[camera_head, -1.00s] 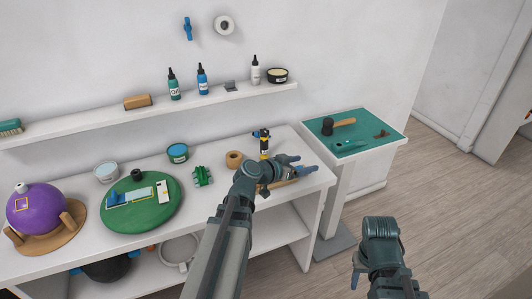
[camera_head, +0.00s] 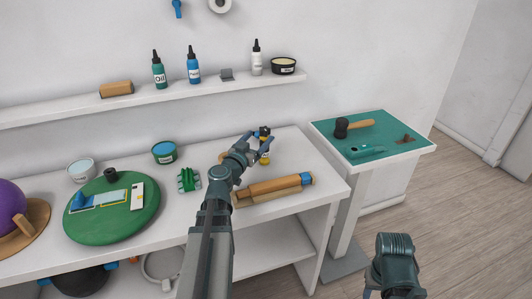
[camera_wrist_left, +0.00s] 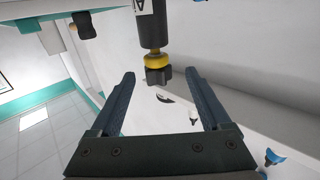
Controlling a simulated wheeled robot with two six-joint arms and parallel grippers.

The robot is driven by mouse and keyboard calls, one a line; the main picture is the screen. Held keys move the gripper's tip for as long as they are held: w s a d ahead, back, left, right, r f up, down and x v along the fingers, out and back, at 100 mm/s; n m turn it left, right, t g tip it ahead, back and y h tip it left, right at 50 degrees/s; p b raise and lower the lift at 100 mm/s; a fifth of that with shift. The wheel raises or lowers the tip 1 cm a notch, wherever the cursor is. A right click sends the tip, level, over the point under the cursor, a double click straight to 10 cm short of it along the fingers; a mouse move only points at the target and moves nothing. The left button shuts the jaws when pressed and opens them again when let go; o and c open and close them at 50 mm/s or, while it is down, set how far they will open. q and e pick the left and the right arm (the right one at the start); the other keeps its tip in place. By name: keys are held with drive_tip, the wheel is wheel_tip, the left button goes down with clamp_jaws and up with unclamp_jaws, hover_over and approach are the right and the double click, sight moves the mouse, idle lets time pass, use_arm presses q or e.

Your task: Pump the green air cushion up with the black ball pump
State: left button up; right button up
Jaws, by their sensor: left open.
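The green air cushion (camera_head: 112,232) lies as a round disc on the left of the white bench, with a small black cap (camera_head: 110,174) at its back edge and flat cards on top. The black ball pump (camera_head: 264,131), with a yellow collar, stands at the back of the bench, partly hidden by my left gripper (camera_head: 257,146). In the left wrist view the pump's dark end (camera_wrist_left: 158,77) lies in line with the gap between my open fingers; contact does not show. My right gripper (camera_head: 372,291) is mostly cut off at the bottom edge.
A tan roll (camera_head: 270,189) with a blue end lies right of my left forearm. A green clip-like block (camera_head: 188,180) and tubs (camera_head: 164,152) stand between cushion and pump. A wall shelf (camera_head: 150,101) runs above. A side table (camera_head: 325,129) holds a mallet (camera_head: 354,126).

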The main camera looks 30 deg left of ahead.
sight(268, 129)
use_arm(q)
drive_tip(key=w, duration=0.7)
drive_tip(key=shift+w, duration=0.3)
drive_tip(key=shift+s+a, duration=0.1)
clamp_jaws()
idle(1.2)
